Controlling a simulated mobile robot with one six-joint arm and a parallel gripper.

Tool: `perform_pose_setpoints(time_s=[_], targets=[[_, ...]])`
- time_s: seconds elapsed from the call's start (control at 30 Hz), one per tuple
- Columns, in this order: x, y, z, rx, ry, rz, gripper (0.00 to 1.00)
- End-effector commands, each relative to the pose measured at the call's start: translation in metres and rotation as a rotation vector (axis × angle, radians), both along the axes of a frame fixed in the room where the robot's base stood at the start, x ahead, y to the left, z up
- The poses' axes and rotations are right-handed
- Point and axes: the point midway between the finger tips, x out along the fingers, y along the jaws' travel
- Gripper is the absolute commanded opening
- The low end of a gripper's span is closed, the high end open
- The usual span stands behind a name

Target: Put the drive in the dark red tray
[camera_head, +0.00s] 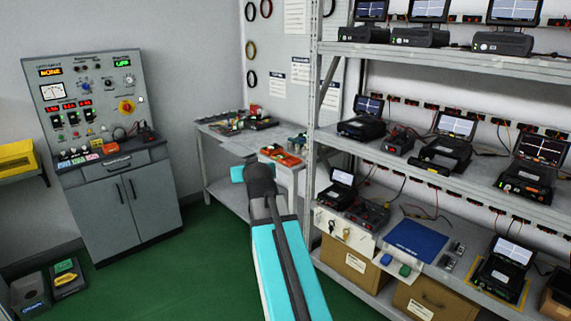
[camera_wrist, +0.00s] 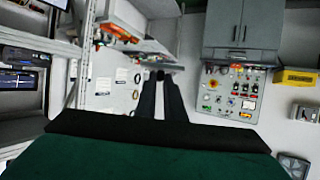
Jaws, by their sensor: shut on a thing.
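My gripper (camera_wrist: 160,76) shows in the wrist view as two long dark fingers close together. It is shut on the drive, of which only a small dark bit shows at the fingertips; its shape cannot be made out. In the head view my arm hides the fingertips and the drive. I cannot pick out the dark red tray for certain. An orange-red tray (camera_head: 281,156) with small things in it lies on the near end of the grey workbench. Darker small items lie farther back on that bench. My gripper is in the air, apart from the bench and shelves.
The metal rack (camera_head: 455,57) on the right holds several test units with screens. Its lower shelf has a blue mat (camera_head: 415,240). A grey control cabinet (camera_head: 118,205) stands at the left, with a yellow bin (camera_head: 17,158) beside it. Green floor (camera_head: 190,265) is free between.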

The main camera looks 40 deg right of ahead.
Motion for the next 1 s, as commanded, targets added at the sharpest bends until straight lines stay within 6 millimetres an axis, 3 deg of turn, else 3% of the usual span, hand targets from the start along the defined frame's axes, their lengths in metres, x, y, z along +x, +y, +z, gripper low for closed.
perform_pose_setpoints(time_s=[0.03, 0.4, 0.6, 0.77, 1.0], targets=[[0.009, 0.023, -0.003, 0.001, -0.001, 0.040, 0.00], [0.049, 0.171, -0.016, 0.000, -0.001, 0.300, 0.00], [0.057, 0.233, -0.021, 0.000, 0.000, 0.403, 0.00], [0.059, 0.255, -0.023, 0.000, -0.001, 0.440, 0.00], [0.059, 0.259, -0.023, 0.001, -0.001, 0.447, 0.00]])
